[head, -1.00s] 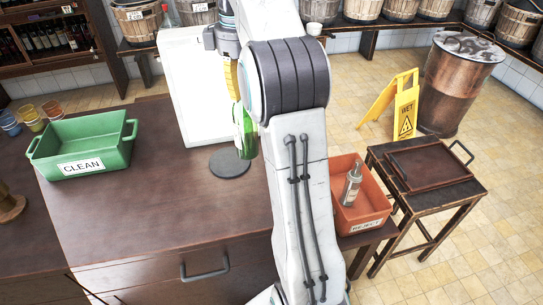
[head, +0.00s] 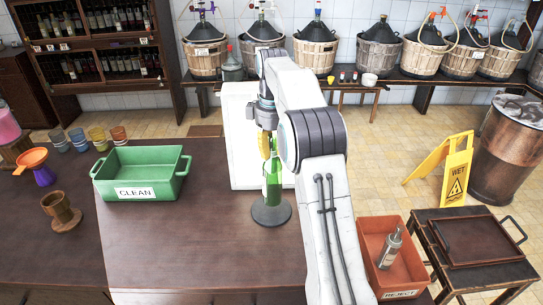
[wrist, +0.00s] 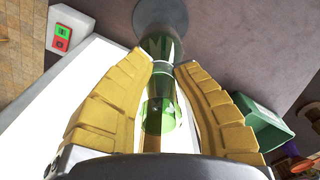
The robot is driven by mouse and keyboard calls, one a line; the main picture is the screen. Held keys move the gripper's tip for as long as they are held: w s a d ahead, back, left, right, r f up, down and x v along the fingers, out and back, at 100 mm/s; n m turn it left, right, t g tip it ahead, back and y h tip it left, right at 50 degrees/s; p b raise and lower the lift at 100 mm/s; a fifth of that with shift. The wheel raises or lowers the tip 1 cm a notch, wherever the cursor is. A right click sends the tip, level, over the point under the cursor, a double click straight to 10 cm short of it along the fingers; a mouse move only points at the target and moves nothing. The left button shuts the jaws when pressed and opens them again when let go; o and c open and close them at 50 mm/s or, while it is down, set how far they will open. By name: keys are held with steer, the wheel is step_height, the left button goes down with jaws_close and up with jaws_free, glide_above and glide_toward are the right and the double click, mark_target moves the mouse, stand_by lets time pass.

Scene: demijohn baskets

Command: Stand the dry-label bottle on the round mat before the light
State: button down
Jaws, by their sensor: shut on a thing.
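A green bottle (head: 271,183) is upright in my gripper (head: 268,146), whose yellow fingers are shut around its upper part. In the wrist view the bottle (wrist: 161,112) runs between the two fingers (wrist: 163,68), its far end toward the mat. The dark round mat (head: 271,213) lies on the table under the bottle, in front of the white light panel (head: 239,130). The mat also shows in the wrist view (wrist: 160,10). I cannot tell whether the bottle's base touches the mat. The bottle's label is not readable.
A green CLEAN bin (head: 139,174) stands left of the mat. A red REJECT bin (head: 392,262) holding a grey-green bottle (head: 390,247) is at right. An orange funnel (head: 31,159) and several coloured cups stand at far left. The table front is clear.

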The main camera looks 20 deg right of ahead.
mark_target(271, 163)
steer(key=shift+w+f, duration=0.2)
steer(key=shift+w, duration=0.05)
steer(key=shift+f, duration=2.05)
steer(key=c, duration=1.1)
jaws_free()
steer(key=shift+c, duration=0.2)
